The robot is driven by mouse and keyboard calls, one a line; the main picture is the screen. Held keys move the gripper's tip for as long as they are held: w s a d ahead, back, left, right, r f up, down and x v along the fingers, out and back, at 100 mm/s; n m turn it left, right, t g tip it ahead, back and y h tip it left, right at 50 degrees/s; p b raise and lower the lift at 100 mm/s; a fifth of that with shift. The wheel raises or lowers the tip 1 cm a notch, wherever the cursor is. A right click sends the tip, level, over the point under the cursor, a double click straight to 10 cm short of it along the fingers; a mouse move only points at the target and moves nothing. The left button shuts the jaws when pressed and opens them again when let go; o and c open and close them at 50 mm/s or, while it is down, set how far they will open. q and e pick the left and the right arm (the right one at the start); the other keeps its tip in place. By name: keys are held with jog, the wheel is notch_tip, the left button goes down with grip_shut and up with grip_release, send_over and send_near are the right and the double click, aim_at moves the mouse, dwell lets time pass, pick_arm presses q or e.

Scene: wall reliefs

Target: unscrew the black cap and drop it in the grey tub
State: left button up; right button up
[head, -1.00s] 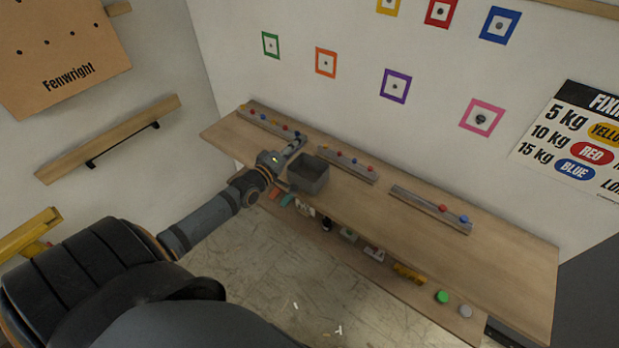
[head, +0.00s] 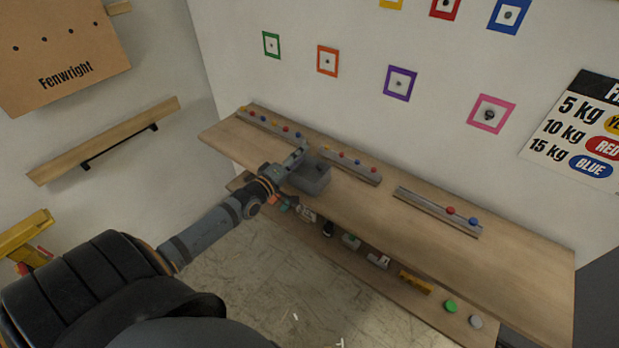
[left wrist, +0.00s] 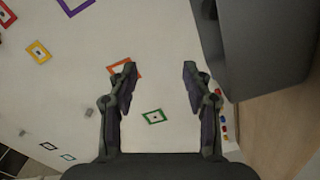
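The grey tub (head: 318,184) stands on the wooden bench top, and a large part of it shows at the right of the left wrist view (left wrist: 262,55). A dark round knob, perhaps the black cap (head: 489,115), sits inside the pink square on the wall. My left gripper (head: 303,150) is at the tub, overlapping its far left side in the head view. In the left wrist view my left gripper (left wrist: 158,75) is open, with nothing between its fingers and the tub beside them. My right gripper is out of view.
Grey rails (head: 438,212) with coloured knobs lie along the bench (head: 400,235). A lower shelf (head: 375,283) holds several small items. Coloured squares with small dark centres, such as the purple one (head: 413,84), are on the wall. The bench's right end is clear.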

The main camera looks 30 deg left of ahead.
pick_arm(q)
jog(key=s, duration=1.2)
jog(key=shift+a, duration=0.45)
